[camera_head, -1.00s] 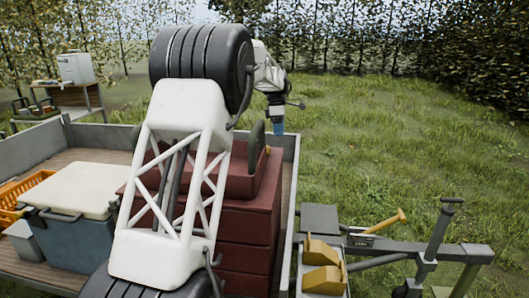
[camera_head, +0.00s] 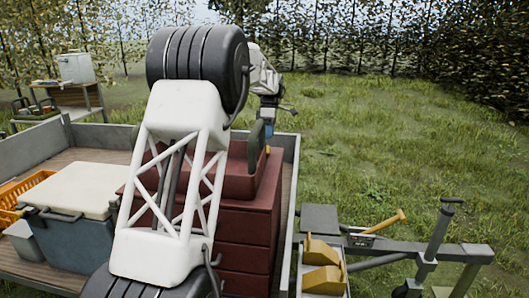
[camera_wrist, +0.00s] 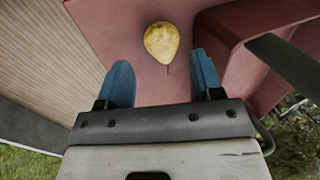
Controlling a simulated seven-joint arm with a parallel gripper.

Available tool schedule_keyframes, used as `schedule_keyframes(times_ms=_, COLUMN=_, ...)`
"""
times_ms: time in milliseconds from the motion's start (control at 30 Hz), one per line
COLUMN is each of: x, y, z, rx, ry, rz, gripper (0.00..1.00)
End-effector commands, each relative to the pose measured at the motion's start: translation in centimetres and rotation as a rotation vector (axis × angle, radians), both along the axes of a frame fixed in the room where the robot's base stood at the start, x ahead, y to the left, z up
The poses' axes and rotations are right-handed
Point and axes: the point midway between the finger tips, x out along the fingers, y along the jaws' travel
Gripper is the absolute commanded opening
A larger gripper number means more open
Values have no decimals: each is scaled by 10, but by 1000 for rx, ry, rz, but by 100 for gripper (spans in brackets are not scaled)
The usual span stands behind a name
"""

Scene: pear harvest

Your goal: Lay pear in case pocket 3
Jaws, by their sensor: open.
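A yellow pear (camera_wrist: 161,42) lies on a dull red surface (camera_wrist: 110,28) in the wrist view, its thin dark stem pointing towards my gripper. My gripper (camera_wrist: 161,70) is open and empty, with two blue fingers. The pear shows beyond the fingertips, roughly midway between their lines, and appears apart from both. In the head view my gripper (camera_head: 268,128) hangs beside the far end of the red stack, partly hidden by a dark upright handle. I cannot make out any numbered case pocket.
The red stack (camera_head: 245,225) stands in a grey-walled trailer. In the wrist view a raised red wall and dark bar (camera_wrist: 285,62) lie right of the fingers. A cooler (camera_head: 70,190) and orange crate (camera_head: 20,190) stand left.

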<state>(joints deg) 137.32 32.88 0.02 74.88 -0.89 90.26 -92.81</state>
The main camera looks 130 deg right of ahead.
Motion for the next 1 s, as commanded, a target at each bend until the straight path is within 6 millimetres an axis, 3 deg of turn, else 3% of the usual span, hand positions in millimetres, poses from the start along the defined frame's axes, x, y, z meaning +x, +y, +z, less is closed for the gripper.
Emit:
schedule_keyframes(times_ms=533, x=3, y=2, z=-10, rx=0, ry=0, rz=0, gripper=60)
schedule_keyframes(times_ms=1000, x=14, y=12, z=-52, rx=0, ry=0, rz=0, gripper=60)
